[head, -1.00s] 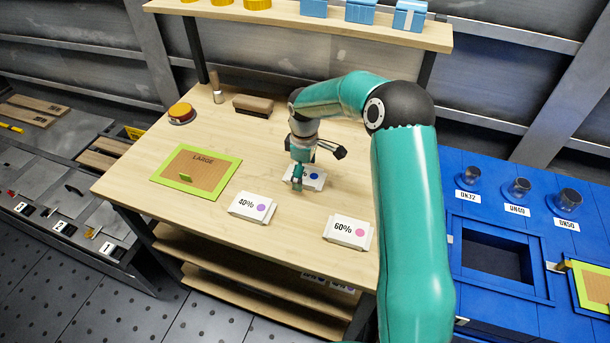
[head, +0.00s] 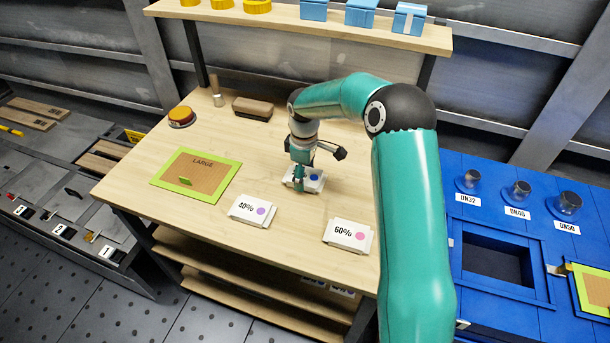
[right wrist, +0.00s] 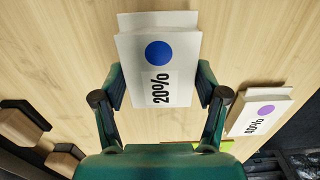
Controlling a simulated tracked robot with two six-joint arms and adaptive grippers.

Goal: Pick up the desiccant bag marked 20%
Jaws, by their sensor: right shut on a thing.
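The white desiccant bag marked 20% with a blue dot shows in the right wrist view (right wrist: 160,55) between my right gripper's fingers (right wrist: 162,88). In the head view the bag (head: 314,178) is partly hidden by my right gripper (head: 300,180). The gripper is shut on the bag's sides, at or just above the wooden table; I cannot tell which. The bag marked 40% with a purple dot (head: 252,211) and the bag marked 60% with a pink dot (head: 348,235) lie nearer the table's front edge. My left gripper is not in view.
A green-framed board marked LARGE (head: 196,174) lies on the table's left. A shelf (head: 300,22) with blue boxes stands above. A blue bench (head: 475,215) is at right.

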